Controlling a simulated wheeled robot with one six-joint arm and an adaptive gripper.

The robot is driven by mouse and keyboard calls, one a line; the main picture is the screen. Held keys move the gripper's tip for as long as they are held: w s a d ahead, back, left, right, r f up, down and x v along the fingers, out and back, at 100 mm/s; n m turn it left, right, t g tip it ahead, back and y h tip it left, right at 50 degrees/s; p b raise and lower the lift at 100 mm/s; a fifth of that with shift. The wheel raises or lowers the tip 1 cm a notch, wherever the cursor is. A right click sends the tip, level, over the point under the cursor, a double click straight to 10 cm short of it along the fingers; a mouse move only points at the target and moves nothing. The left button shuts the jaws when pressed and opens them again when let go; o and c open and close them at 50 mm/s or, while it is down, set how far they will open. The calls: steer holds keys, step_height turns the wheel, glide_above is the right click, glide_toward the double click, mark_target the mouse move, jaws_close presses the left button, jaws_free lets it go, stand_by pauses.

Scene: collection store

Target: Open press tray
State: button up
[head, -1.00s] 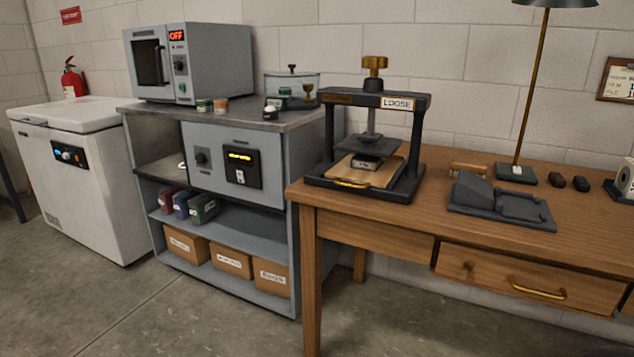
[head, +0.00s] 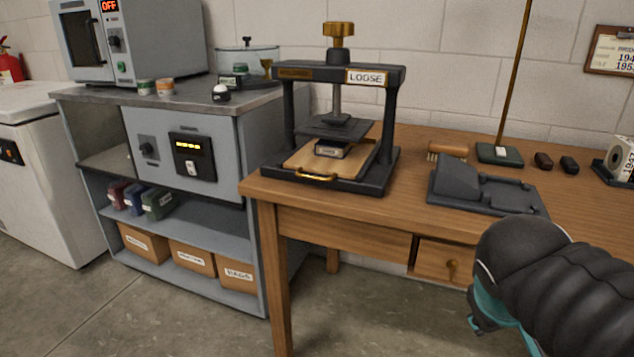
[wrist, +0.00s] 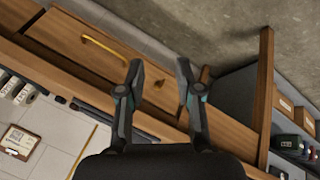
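The press (head: 393,130) stands on the left end of the wooden table, a dark frame with a brass knob on top and a label reading LOOSE. Its wooden tray (head: 300,160) lies on the press base under the raised plate, with a brass handle (head: 316,176) at its front edge. A small labelled block (head: 330,150) sits on the tray under the plate. My gripper (wrist: 160,80) is open and empty in the wrist view, over the table's front edge near the drawer. In the head view my arm covers the lower right, well right of the press.
The wooden table (head: 400,228) also bears a dark grey cradle (head: 480,190), a brush (head: 447,150) and a lamp base (head: 499,154). The drawer (wrist: 75,50) appears closed. A grey cabinet (head: 240,225) stands left of the table. The floor in front is clear.

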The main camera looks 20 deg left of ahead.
steer(key=w+a+r+n+t+h+b, duration=0.1)
steer(key=w+a+r+n+t, duration=0.15)
steer(key=w+a, duration=0.3)
steer(key=n+t+y+b, duration=0.2)
steer(key=n+t+b, duration=0.1)
steer(key=n+t, duration=0.55)
glide_toward(312, 178)
steer(key=shift+n+g, duration=0.5)
steer(key=shift+g, duration=0.1)
steer(key=x, duration=0.7)
steer(key=r+x, duration=0.1)
steer(key=x, duration=0.2)
steer(key=shift+w, duration=0.4)
jaws_close()
